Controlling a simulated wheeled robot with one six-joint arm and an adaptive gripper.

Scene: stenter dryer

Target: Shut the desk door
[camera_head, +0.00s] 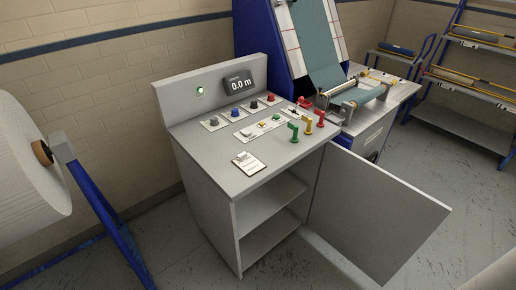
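The grey desk (205,160) stands in the middle of the view, with a control panel on its top. Its door (375,212) is a flat grey panel hinged at the right edge of the desk's front. The door stands wide open, swung out to the right and toward the viewer. The open front shows an inner shelf (268,205) with empty space above and below it. No handle shows on the visible face of the door. My gripper is not in view.
A white roll (30,165) on a blue stand (105,215) is at the left. A blue-framed machine (262,40) with teal fabric (322,50) stands behind the desk, and a blue rack (470,70) at the far right. Grey floor (465,195) is clear right of the door.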

